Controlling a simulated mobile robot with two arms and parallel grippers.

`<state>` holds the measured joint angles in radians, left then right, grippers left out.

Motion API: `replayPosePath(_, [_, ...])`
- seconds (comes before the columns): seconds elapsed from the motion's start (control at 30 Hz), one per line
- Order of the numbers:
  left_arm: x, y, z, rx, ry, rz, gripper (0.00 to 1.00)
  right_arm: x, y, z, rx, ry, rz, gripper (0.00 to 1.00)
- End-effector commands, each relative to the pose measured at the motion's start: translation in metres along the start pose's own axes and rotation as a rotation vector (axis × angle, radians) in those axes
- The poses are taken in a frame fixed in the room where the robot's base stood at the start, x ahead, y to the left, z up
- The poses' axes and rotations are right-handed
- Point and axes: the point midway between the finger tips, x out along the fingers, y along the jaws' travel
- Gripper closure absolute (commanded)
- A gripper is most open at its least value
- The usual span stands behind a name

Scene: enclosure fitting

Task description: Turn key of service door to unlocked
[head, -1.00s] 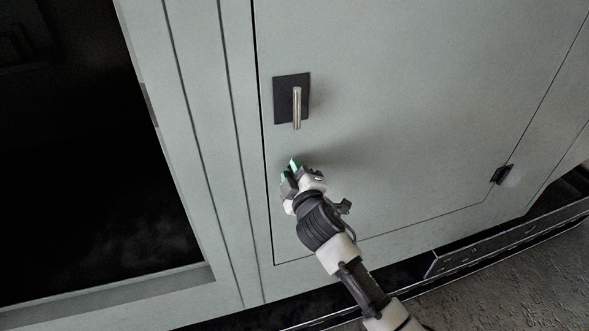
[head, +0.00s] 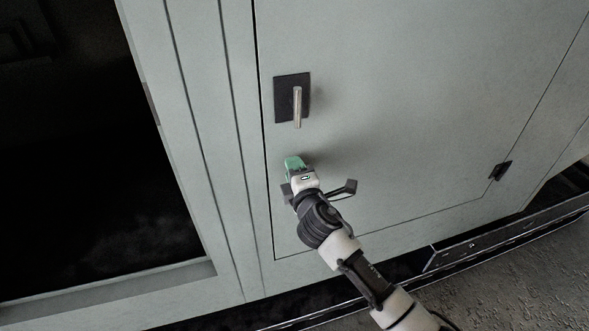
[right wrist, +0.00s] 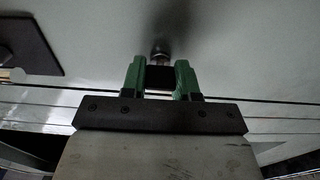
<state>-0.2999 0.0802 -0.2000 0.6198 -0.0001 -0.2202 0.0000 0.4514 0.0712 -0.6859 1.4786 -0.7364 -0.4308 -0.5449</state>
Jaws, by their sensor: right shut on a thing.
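The service door (head: 420,110) is a pale grey-green panel and looks closed in its frame. My right gripper (head: 294,163) is at the door's left side, below the handle, and hides the key in the head view. In the right wrist view, my right gripper (right wrist: 160,78) has its green fingers on both sides of the dark key head (right wrist: 160,77), shut on it. The key sits at a round metal lock (right wrist: 160,52) on the door face. My left gripper is not in view.
A metal lever handle (head: 297,107) on a dark plate (head: 282,97) points down just above my right gripper. A dark hinge (head: 500,171) is at the door's right edge. A dark opening (head: 80,180) lies to the left. The door face to the right is clear.

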Motion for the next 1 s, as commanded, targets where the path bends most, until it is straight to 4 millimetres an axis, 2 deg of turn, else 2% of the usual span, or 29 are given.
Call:
replayPosePath(0.37, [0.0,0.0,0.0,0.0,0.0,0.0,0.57,0.0,-0.001,0.0,-0.009,0.0,-0.001,0.94])
replayPosePath(0.4, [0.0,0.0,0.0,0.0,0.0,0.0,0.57,0.0,-0.001,0.0,-0.009,0.0,-0.001,0.69])
replayPosePath(0.57, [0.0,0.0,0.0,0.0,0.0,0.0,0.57,0.0,-0.001,0.0,-0.007,0.0,-0.001,0.45])
replayPosePath(0.87, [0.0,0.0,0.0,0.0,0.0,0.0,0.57,-0.002,-0.001,0.0,-0.006,0.0,0.0,0.45])
replayPosePath(1.0, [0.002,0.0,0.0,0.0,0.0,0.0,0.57,-0.013,-0.002,0.001,-0.006,-0.001,0.0,0.45])
